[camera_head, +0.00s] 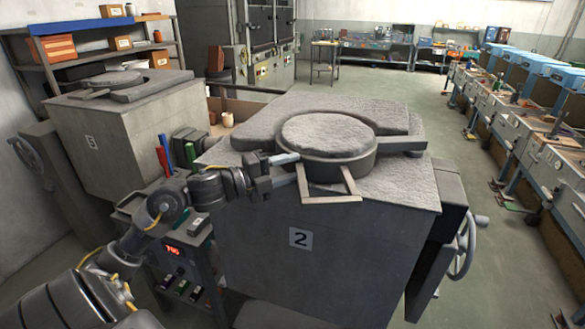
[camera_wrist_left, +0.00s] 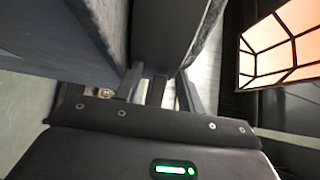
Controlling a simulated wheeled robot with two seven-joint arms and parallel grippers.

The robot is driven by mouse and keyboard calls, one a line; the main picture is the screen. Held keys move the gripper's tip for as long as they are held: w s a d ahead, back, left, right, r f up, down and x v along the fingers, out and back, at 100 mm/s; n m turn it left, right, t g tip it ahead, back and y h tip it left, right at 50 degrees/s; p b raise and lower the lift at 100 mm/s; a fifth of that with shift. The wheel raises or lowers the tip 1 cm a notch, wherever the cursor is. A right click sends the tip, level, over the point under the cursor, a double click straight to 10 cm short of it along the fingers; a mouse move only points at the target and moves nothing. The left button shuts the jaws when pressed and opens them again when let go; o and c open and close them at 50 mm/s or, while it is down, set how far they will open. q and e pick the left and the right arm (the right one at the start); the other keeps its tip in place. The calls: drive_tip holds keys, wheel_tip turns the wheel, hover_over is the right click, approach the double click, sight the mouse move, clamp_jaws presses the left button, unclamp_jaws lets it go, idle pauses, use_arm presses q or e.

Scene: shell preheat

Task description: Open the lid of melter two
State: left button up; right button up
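Melter two (camera_head: 300,262) is a grey block with a "2" plate on its front. Its round lid (camera_head: 328,136), with a rough pale top, lies flat and closed on the top. A metal bar handle (camera_head: 332,199) juts from the lid's front. My left gripper (camera_head: 287,169) is at the handle's left side, close to the lid's rim. Its fingers look apart, and they also show in the left wrist view (camera_wrist_left: 159,90). A dark bar shows between them there; whether they touch it I cannot tell. My right gripper is out of view.
A handwheel (camera_head: 463,248) sits on melter two's right side. A small cart (camera_head: 205,262) with a red display is below my left arm. Open floor lies right, before a row of benches (camera_head: 530,125).

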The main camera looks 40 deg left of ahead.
use_arm(q)
drive_tip(key=shift+s, duration=0.1)
drive_tip(key=s+p, duration=0.2)
drive_tip(key=s, duration=1)
drive_tip(key=shift+a, duration=0.35)
idle(0.4)
drive_tip(key=shift+f, duration=0.1)
idle(0.4)
